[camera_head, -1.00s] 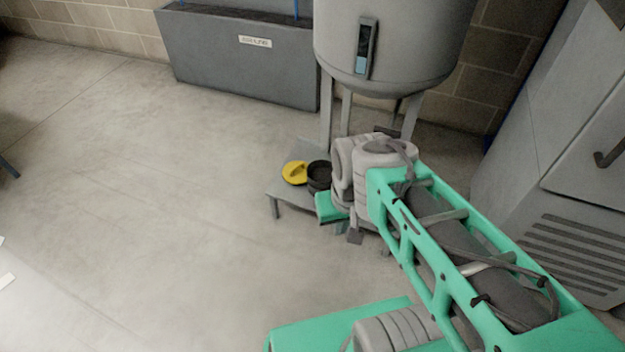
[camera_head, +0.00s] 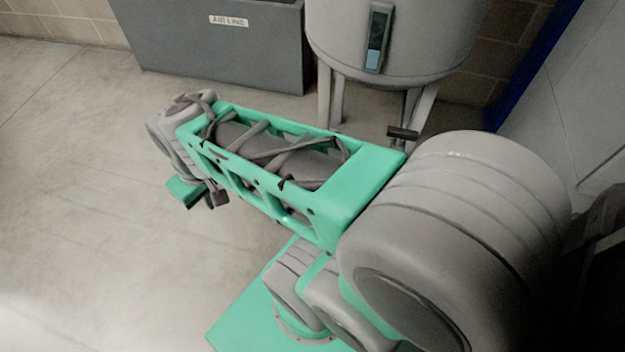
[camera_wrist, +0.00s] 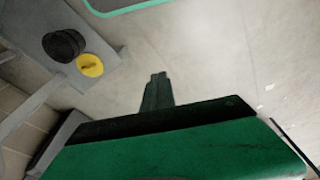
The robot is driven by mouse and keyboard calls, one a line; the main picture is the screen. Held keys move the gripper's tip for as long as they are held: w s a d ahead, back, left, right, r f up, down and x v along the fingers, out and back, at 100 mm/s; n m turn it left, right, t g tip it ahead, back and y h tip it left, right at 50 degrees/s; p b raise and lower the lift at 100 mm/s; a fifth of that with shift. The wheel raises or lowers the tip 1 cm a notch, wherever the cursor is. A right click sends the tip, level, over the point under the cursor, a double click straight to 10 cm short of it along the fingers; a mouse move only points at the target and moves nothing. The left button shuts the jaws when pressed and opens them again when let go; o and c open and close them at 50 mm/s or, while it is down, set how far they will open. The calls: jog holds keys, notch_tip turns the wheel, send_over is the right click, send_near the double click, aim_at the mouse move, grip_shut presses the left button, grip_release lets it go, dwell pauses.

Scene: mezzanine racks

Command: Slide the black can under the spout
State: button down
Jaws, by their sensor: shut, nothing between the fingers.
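The black can (camera_wrist: 64,45) shows in the wrist view at upper left, on a low grey stand (camera_wrist: 107,56). A round yellow object (camera_wrist: 90,66) is right beside it. In the head view my arm hides both. My gripper (camera_wrist: 157,77) is shut and empty, with its fingers together over bare floor, to the right of the can and clear of it. In the head view the gripper end is at the left end of my arm. A dark handle-like part (camera_head: 403,133) sticks out below the grey tank (camera_head: 395,45); I cannot make out a spout clearly.
The tank stands on legs (camera_head: 324,95) behind my arm. A grey bin labelled "AIR LINE" (camera_head: 210,50) is against the wall at the back left. A grey cabinet (camera_head: 560,100) is at the right. The floor (camera_head: 75,190) at the left is open.

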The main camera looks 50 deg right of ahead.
jog(key=w+d+f+n+g, duration=0.1)
jog(key=w+d+f, duration=0.3)
jog(key=d, duration=0.5)
jog(key=w+d+f+n, duration=0.1)
jog(key=w+d+f, duration=0.1)
jog(key=d+f, duration=0.6)
jog(key=s+d+f+n, duration=0.1)
jog(key=s+d+f, duration=0.4)
jog(key=d+f, duration=0.4)
jog(key=s+d+f+n, duration=0.1)
jog(key=s+d+f, duration=0.3)
jog(key=d+f, duration=0.45)
jog(key=shift+g, duration=0.4)
jog(key=f+b, duration=0.2)
jog(key=f, duration=0.1)
jog(key=d+f+b, duration=0.1)
jog(key=f, duration=0.1)
jog(key=d+f+b, duration=0.1)
jog(key=f+b, duration=0.1)
jog(key=f, duration=0.1)
jog(key=shift+s+f+b, duration=0.2)
jog(key=shift+f+b, duration=0.1)
jog(key=shift+b, duration=0.05)
jog(key=s, duration=0.1)
jog(key=s+d, duration=0.1)
jog(key=shift+s+r+b, duration=0.2)
jog(key=shift+s+b, duration=0.1)
jog(key=shift+b, duration=0.1)
jog(key=shift+s+d+r, duration=0.15)
jog(key=shift+s, duration=0.2)
